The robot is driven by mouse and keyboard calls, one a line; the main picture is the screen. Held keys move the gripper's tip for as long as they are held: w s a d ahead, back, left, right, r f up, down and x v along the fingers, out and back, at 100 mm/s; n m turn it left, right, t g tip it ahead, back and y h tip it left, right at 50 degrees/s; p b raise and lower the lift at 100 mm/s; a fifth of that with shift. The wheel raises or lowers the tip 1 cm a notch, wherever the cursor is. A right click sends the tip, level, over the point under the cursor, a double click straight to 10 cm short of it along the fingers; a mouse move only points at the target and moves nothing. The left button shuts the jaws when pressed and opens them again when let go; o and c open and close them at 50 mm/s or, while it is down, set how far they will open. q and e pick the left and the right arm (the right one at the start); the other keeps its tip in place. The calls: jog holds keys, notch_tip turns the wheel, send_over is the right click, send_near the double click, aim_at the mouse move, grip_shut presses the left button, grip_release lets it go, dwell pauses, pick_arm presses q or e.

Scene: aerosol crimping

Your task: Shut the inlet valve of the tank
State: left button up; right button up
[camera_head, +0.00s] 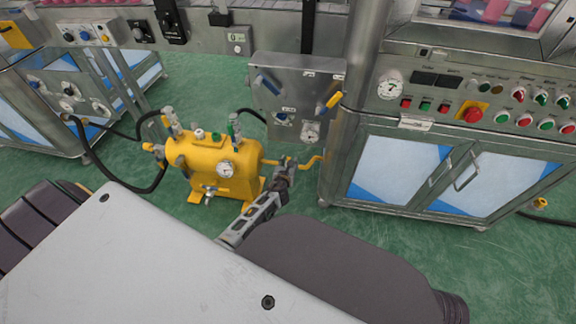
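The yellow tank (213,169) stands on the green floor left of centre, with a pressure gauge (226,169) on its front and several fittings on top. A yellow pipe (312,161) leaves its right end toward the steel cabinet. A small valve sits on this pipe, mostly hidden by my gripper. Another fitting with a yellow handle (153,148) is at the tank's left end, by a black hose. No label tells which is the inlet. My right gripper is not in view.
A steel cabinet (380,130) with a control panel stands right of the tank. A grey box (300,95) with blue and yellow handles hangs behind it. Black hoses (118,186) curve left of the tank. Green floor is open at the lower right.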

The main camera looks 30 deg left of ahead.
pick_arm(q)
jog(key=v, duration=1.2)
dwell(0.6)
jog(key=shift+d+f, duration=0.1)
jog(key=shift+s, duration=0.1)
dwell(0.4)
